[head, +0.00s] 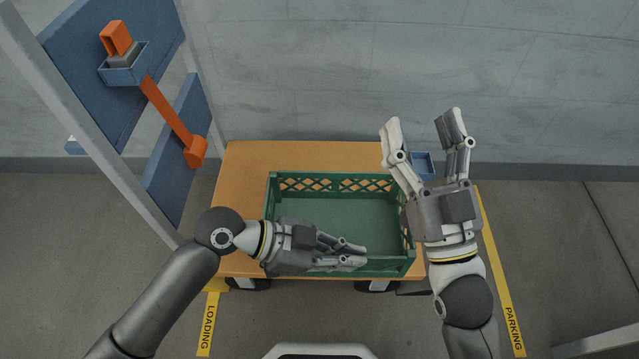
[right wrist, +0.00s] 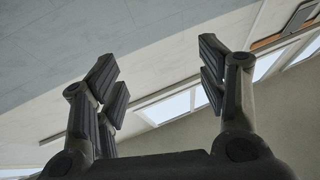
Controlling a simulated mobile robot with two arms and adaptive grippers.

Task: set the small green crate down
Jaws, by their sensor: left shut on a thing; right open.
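The green crate (head: 320,184) is over the wooden top of a low cart (head: 250,160), open side up and seemingly empty. Whether its base touches the cart top cannot be told from this angle. My left gripper (head: 362,257) is at the crate's near side and is shut on it; the fingers lie along the near wall and hide part of it. My right gripper (head: 424,118) is open and empty at the crate's right side, fingers pointing away from me. In the right wrist view its fingers (right wrist: 165,80) are spread with nothing between them.
A small blue bin (head: 424,160) is behind my right gripper. A blue panel (head: 75,55) at left carries a blue holder (head: 125,70) and an orange lever (head: 170,115). Yellow floor strips marked LOADING (head: 208,325) and PARKING (head: 510,320) flank the cart. A wall stands behind.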

